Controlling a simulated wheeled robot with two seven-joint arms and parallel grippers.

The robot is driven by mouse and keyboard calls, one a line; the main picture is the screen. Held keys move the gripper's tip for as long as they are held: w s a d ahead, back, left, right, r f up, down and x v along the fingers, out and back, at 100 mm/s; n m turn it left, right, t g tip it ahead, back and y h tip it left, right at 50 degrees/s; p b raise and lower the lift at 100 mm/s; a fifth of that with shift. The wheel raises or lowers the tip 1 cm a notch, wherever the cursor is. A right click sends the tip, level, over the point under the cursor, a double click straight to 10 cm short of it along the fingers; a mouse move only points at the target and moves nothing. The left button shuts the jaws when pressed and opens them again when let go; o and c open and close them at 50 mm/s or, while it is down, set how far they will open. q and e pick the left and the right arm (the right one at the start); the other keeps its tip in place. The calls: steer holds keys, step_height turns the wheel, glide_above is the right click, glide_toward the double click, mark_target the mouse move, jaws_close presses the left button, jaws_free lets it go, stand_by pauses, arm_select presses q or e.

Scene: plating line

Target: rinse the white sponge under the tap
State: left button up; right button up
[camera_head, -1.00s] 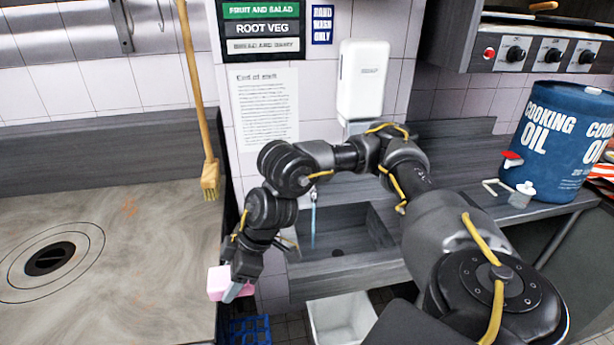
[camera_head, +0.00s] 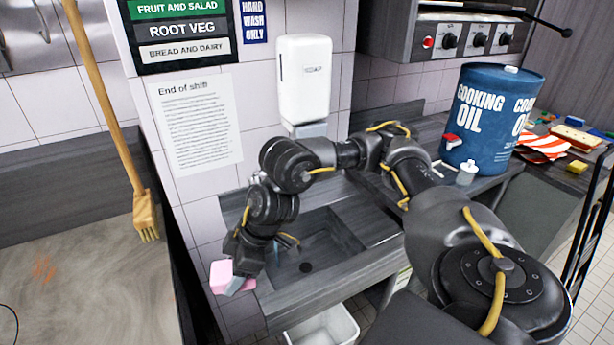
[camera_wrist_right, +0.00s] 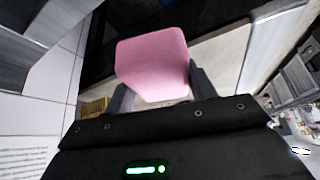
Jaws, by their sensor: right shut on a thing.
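My right gripper (camera_head: 238,284) is shut on a pink block (camera_head: 219,277) that looks like a sponge. It holds the block in the air in front of the left end of the sink (camera_head: 350,244), outside the basin. In the right wrist view the pink block (camera_wrist_right: 152,62) sits between the two fingers. No white sponge can be made out. The tap is hidden behind my right arm, and no water shows now. My left gripper is not in view.
A white bin (camera_head: 325,328) stands below the sink. A blue cooking oil drum (camera_head: 487,120) stands on the counter at right, beside a striped cloth (camera_head: 543,148) and a yellow block (camera_head: 577,166). A broom (camera_head: 145,212) leans at left. A white dispenser (camera_head: 303,78) hangs above the sink.

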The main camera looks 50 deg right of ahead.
steer(key=p, duration=0.1)
steer(key=f+m+p, duration=0.1)
steer(key=p, duration=0.1)
steer(key=shift+w+a, duration=0.15)
steer(key=shift+a, duration=0.1)
steer(key=d+f+m+p, duration=0.1)
steer(key=d, duration=0.1)
steer(key=d+f+m+t+h+p, duration=0.1)
steer(key=d+f+p, duration=0.1)
steer(key=s+d+f+m+p, duration=0.1)
steer(key=s+d, duration=0.1)
steer(key=d, duration=0.2)
steer(key=s+d+f+m+h+p, duration=0.1)
steer(key=s+d+f, duration=0.1)
steer(key=d, duration=0.2)
steer(key=s+d+f+m+t+h+p, duration=0.1)
steer(key=d+f+m, duration=0.1)
steer(key=d, duration=0.2)
steer(key=shift+s+d+f+p, duration=0.1)
steer(key=shift+s+p, duration=0.2)
steer(key=shift+s, duration=0.1)
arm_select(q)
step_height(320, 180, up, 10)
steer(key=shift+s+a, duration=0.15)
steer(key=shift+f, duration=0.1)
arm_select(e)
steer(key=shift+w, duration=0.15)
